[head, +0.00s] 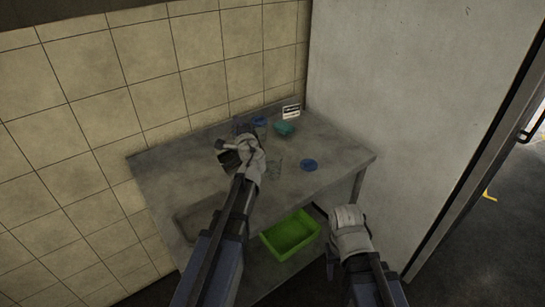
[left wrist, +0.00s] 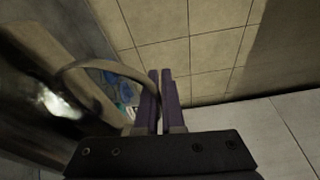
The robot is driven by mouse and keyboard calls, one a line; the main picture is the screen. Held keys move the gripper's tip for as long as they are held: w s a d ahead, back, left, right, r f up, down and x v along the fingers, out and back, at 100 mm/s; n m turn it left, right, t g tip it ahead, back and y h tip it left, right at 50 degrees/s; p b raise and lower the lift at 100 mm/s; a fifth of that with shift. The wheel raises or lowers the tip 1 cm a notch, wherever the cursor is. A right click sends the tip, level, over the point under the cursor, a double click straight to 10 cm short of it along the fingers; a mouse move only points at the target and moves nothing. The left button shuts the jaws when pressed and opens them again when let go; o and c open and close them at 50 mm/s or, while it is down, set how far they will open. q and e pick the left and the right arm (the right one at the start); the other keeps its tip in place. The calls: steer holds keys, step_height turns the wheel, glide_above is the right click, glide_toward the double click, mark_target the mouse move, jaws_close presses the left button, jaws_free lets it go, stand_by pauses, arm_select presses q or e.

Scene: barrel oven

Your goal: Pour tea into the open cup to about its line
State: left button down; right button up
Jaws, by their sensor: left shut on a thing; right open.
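A dark teapot (head: 231,158) is held above the table at the left gripper in the head view. The left wrist view shows its dark, shiny body (left wrist: 35,85) and curved handle. My left gripper (left wrist: 161,95) is shut on the teapot, with the handle reaching its purple fingers. A clear cup (head: 277,168) stands on the grey table, to the right of the teapot; its line and contents are too small to tell. My right gripper (head: 347,213) is open and empty, low beyond the table's front right edge; its fingertips are hard to make out.
A blue lid (head: 309,165) lies right of the cup. A teal bowl (head: 285,128), another blue item (head: 260,122) and a small sign (head: 291,112) are at the back. A green bin (head: 291,235) sits below the table (head: 340,151). Walls close the left and back.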

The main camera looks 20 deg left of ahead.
arm_select(q)
steer(key=shift+w+d+r, duration=0.15)
steer(key=shift+d+r, duration=0.05)
steer(key=shift+r, duration=0.05)
steer(key=shift+w+d+r+m+p, duration=0.2)
steer(key=shift+w+d+m+p, duration=0.25)
steer(key=shift+d+m, duration=0.15)
steer(key=shift+w+d+r+m+p, duration=0.45)
steer(key=shift+w+d+m+p, duration=0.1)
steer(key=shift+d+m, duration=0.2)
stand_by(2.4)
steer(key=shift+s+a, duration=0.1)
